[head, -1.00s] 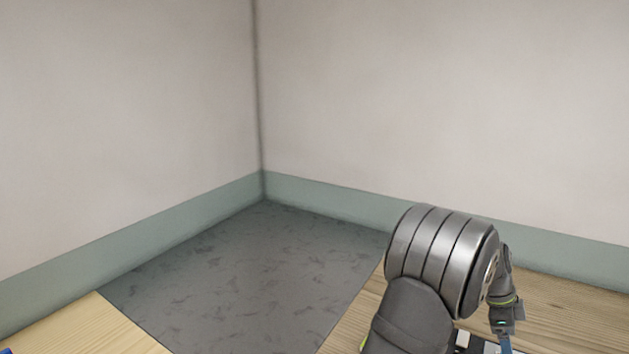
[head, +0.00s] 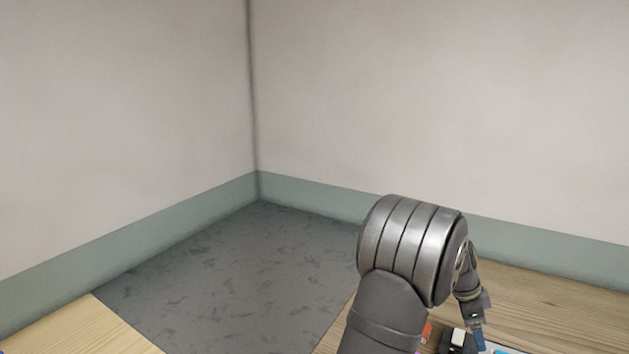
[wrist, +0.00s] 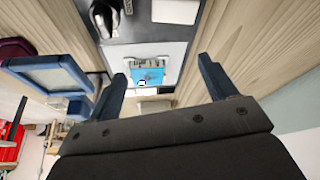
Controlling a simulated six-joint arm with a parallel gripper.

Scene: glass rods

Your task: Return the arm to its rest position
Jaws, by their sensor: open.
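My arm rises from the bottom of the head view, bent at a large ribbed metal joint. My gripper shows only in part at the lower right of the head view (head: 477,336), above the wooden table (head: 560,300). In the wrist view, my gripper (wrist: 162,70) has its two dark blue fingers spread wide apart, with nothing held between them. A bright blue item (wrist: 150,76) on a pale surface shows beyond the gap, at a distance.
In the wrist view, a blue-framed item (wrist: 45,64) stands left of the fingers and a red object (wrist: 10,143) sits at the far left. A white block (head: 458,338) and an orange item (head: 427,332) lie by my arm. Another wooden surface (head: 80,330) is at lower left.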

